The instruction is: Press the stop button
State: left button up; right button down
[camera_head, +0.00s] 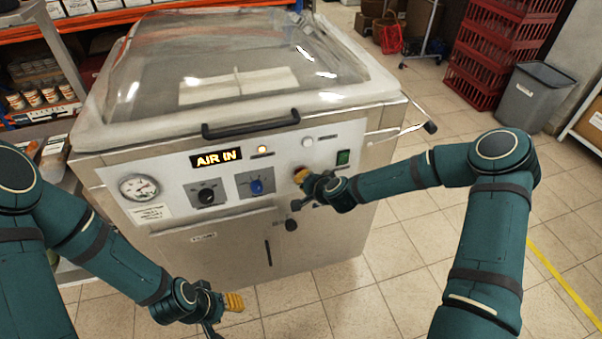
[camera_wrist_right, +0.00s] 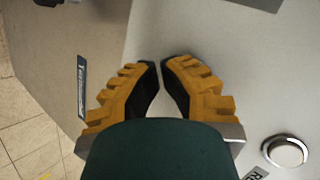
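The control panel (camera_head: 175,190) is on the front of a steel machine with a clear domed lid. Its display (camera_head: 216,158) reads AIR IN, with a lit amber lamp (camera_head: 262,150) beside it. A pale round button (camera_head: 308,142), a green switch (camera_head: 343,157), a black knob (camera_head: 207,195) and a blue knob (camera_head: 256,186) also show. No legible label marks the stop button. My right gripper (camera_head: 301,175) is at the panel, below the pale button, hiding what is behind it. In the wrist view its fingertips (camera_wrist_right: 160,62) nearly meet, empty. My left gripper (camera_head: 232,303) hangs low before the machine.
In the wrist view a silver-rimmed round button (camera_wrist_right: 286,151) is right of the fingers. A gauge (camera_head: 139,187) is at the panel's left. Red crates (camera_head: 500,50) and a grey bin (camera_head: 535,95) stand back right. Tiled floor (camera_head: 400,235) is clear right of the machine.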

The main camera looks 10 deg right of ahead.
jog(key=shift+s, duration=0.7)
jog(key=shift+s, duration=0.1)
jog(key=shift+s+d, duration=0.1)
jog(key=shift+s, duration=2.3)
jog(key=s+a+f+n+g+y, duration=0.2)
jog(key=s+a+f+n+g, duration=0.25)
jog(key=s+a, duration=0.3)
jog(key=s+f+n+g+h, duration=0.1)
jog(key=s+f+n+g, duration=0.1)
jog(key=s, duration=0.5)
jog(key=s+f+n+g, duration=0.2)
jog(key=s+n, duration=0.1)
jog(key=s, duration=0.4)
jog(key=shift+d+h, duration=0.25)
jog(key=shift+h, duration=0.15)
